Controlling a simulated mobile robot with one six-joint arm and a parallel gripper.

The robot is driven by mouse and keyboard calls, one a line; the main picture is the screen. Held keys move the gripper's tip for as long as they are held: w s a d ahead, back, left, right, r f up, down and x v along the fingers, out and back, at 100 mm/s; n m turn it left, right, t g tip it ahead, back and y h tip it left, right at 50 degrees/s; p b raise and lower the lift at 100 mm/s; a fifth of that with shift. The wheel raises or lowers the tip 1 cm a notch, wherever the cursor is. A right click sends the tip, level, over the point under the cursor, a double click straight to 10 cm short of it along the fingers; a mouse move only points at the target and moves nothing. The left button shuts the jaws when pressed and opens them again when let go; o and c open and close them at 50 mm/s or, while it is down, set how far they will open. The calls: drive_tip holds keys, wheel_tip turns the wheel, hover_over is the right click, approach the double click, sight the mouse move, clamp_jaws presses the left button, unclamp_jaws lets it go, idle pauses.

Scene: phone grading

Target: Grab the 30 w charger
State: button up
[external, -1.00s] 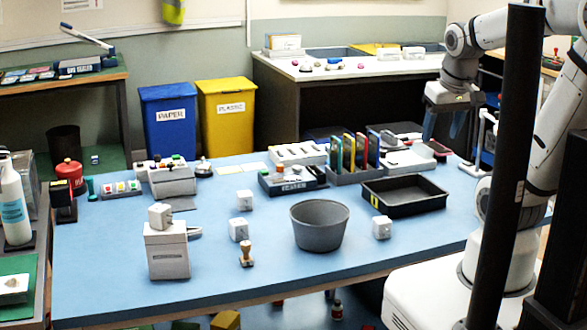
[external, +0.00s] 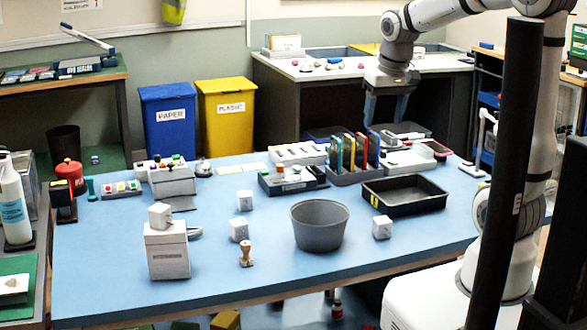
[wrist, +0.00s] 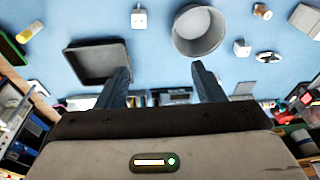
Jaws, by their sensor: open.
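Several small white cube chargers stand on the blue table. One charger (external: 382,227) is right of the grey bucket, two (external: 245,200) (external: 239,229) are left of it, and one (external: 160,215) sits on a white box (external: 168,256). Their wattage labels are too small to read, so I cannot tell which is 30 W. My gripper (external: 385,108) is open and empty, pointing down, high above the table's back right part. In the wrist view, chargers (wrist: 138,19) (wrist: 241,47) lie beyond the open fingers (wrist: 158,70), with nothing between them.
The grey bucket (external: 319,240) stands among the chargers, with a wooden stamp (external: 246,254) to its left. A black tray (external: 404,209) and an upright coloured rack (external: 353,175) stand behind to the right. The front right table surface is clear.

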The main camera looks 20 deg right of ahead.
drive_tip(key=w+a+f+g+b, duration=0.1)
drive_tip(key=w+a+f, duration=0.4)
drive_tip(key=w+a, duration=0.4)
drive_tip(key=g+b, duration=0.1)
drive_tip(key=b, duration=0.2)
hover_over(238, 222)
drive_tip(key=shift+n, duration=0.4)
drive_tip(key=f, duration=1.8)
drive_tip(key=shift+s+a+f, duration=0.15)
drive_tip(key=shift+s+f, duration=0.05)
drive_tip(key=shift+f, duration=0.2)
drive_tip(key=f, duration=0.2)
drive_tip(key=f+p, duration=0.1)
drive_tip(key=f, duration=0.4)
drive_tip(key=shift+w+d+f+p, duration=0.2)
drive_tip(key=shift+w+f+p, duration=0.1)
drive_tip(key=shift+p, duration=0.05)
drive_tip(key=shift+c, duration=0.2)
drive_tip(key=c, duration=1.1)
